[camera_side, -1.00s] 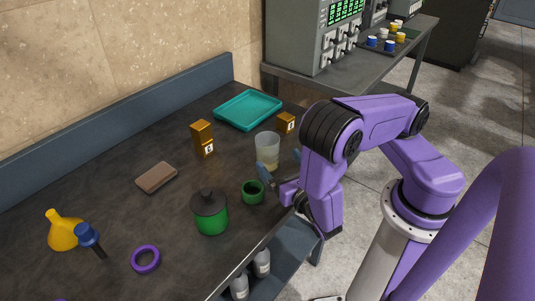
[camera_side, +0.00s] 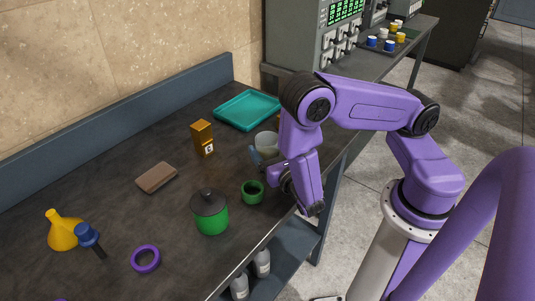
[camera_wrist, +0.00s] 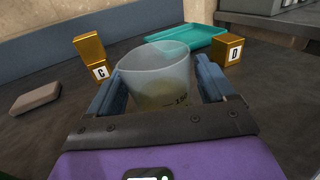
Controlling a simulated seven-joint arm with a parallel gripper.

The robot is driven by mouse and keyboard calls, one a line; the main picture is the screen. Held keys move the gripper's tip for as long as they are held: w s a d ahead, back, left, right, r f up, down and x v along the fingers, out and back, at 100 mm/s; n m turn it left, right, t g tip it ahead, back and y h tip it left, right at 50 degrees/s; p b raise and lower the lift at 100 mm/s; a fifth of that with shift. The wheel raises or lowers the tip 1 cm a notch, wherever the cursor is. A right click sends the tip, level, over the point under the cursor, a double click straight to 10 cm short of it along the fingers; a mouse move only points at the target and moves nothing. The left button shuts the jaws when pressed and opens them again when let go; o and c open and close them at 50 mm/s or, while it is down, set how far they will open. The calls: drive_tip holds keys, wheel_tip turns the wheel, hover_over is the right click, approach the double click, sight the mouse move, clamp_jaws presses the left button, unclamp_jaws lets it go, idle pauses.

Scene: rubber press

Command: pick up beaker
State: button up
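The beaker (camera_side: 266,140) is a clear, upright cup standing on the dark bench, with its lower part hidden by my gripper in the side view. In the wrist view the beaker (camera_wrist: 155,72) fills the middle, with pale yellowish content near its bottom. My gripper (camera_wrist: 160,82) is open, with one blue-grey finger on each side of the beaker. A small gap shows between the right finger and the beaker wall; I cannot tell whether the left finger touches. In the side view my gripper (camera_side: 267,156) is low beside the beaker.
Orange box C (camera_side: 203,138) and a teal tray (camera_side: 247,110) are beyond; orange box D (camera_wrist: 228,50) is to the right. A small green cup (camera_side: 252,192) and a lidded green jar (camera_side: 211,215) stand nearer. A brown block (camera_side: 156,177) lies left.

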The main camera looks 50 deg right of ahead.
drive_tip(key=c, duration=0.8)
drive_tip(key=shift+r, duration=0.1)
wheel_tip(320, 180, up, 10)
drive_tip(key=shift+f, duration=0.2)
idle(0.5)
